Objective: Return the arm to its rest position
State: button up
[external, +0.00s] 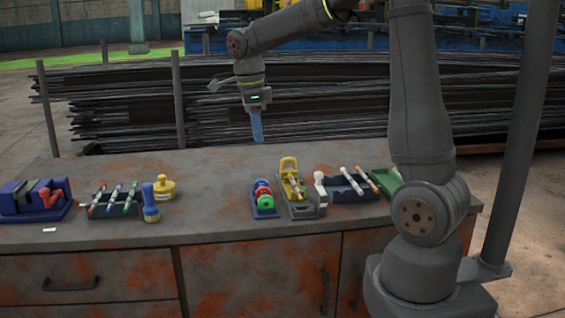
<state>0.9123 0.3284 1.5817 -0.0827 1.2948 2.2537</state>
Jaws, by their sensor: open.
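My gripper (257,128) hangs above the back part of the workbench (220,222), pointing down. It is open and apart from everything on the bench. The fingers look like one blue shape from this side, and the gap between them is hidden. The capstan drum is perhaps the blue stand with red and green round parts (263,198), below and slightly right of my gripper. A yellow device on a grey base (296,190) stands just right of it.
At left are a blue vise (35,200), a rack of pens (114,202), a blue flashlight-like object (150,203) and a yellow weight (164,187). At right are another rack (346,186) and a green tray (386,180). The bench between the two groups is clear.

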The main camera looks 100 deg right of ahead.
aim_at(266, 195)
jog(key=shift+f, duration=0.1)
dwell(0.5)
jog(key=f, duration=0.5)
jog(key=s+f, duration=0.1)
jog(key=f, duration=1.1)
jog(key=shift+s+f, duration=0.15)
jog(key=shift+s, duration=0.25)
notch_tip(266, 195, up, 18)
jog(key=w, duration=0.2)
jog(key=f, duration=0.6)
jog(key=s+f, duration=0.1)
jog(key=f, duration=0.5)
jog(key=s+f, duration=0.1)
jog(key=f, duration=0.5)
jog(key=r, duration=0.7)
jog(key=shift+w+a, duration=0.2)
jog(key=shift+w, duration=0.1)
jog(key=w+a+f+n+t, duration=0.1)
jog(key=w+a+f+n, duration=0.4)
jog(key=w+a+n, duration=0.5)
jog(key=w+a+f+n+t, duration=0.1)
jog(key=w+a+f+n, duration=0.4)
jog(key=w+a+n, duration=0.5)
jog(key=a+n, duration=0.2)
jog(key=n, duration=0.2)
jog(key=shift+a+f+n+t, duration=0.25)
jog(key=shift+a+n+t, duration=0.05)
jog(key=shift+a+t, duration=0.1)
